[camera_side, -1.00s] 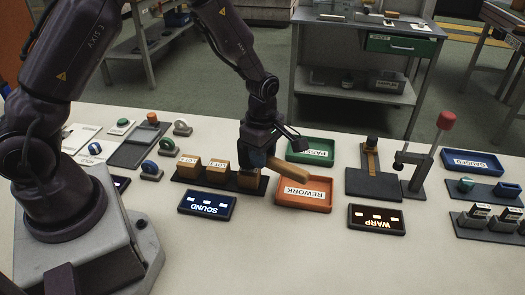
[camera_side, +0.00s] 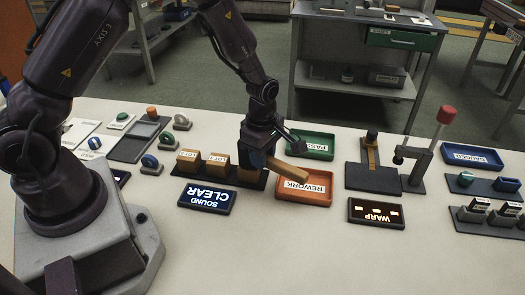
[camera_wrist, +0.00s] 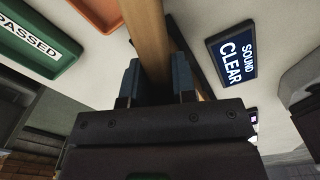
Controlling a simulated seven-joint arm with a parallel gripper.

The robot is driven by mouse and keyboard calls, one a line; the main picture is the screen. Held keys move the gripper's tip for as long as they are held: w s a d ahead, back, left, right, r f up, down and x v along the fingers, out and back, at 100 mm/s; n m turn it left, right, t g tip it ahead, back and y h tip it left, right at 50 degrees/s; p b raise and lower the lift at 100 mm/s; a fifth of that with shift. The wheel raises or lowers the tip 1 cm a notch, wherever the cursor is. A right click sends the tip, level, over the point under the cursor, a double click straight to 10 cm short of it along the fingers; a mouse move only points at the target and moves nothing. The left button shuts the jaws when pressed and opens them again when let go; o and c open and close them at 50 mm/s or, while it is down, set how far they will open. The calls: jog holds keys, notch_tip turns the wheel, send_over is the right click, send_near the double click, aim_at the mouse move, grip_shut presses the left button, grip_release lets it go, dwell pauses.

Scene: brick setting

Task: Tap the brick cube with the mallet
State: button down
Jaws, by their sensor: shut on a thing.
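My gripper (camera_side: 262,158) is shut on the mallet's tan wooden handle (camera_side: 287,167), which slants down to the right. The handle also shows in the wrist view (camera_wrist: 147,38), running up between the fingers. I cannot make out the mallet head. Tan brick cubes, a left one (camera_side: 189,159) and a middle one (camera_side: 217,163) with LOT labels, stand on a dark strip (camera_side: 200,176). A third cube (camera_side: 245,177) is partly hidden below my gripper; I cannot tell whether the mallet touches it. The sound display (camera_side: 207,199) reads "SOUND CLEAR"; it also shows in the wrist view (camera_wrist: 232,55).
An orange REWORK tray (camera_side: 302,201) and a green PASSED tray (camera_side: 325,156) lie right of my gripper. A WARP display (camera_side: 376,222), a stand with a red-topped lever (camera_side: 445,115) and a blue tray (camera_side: 480,165) are further right. The front table is clear.

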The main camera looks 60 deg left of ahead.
jog(key=shift+r, duration=3.55)
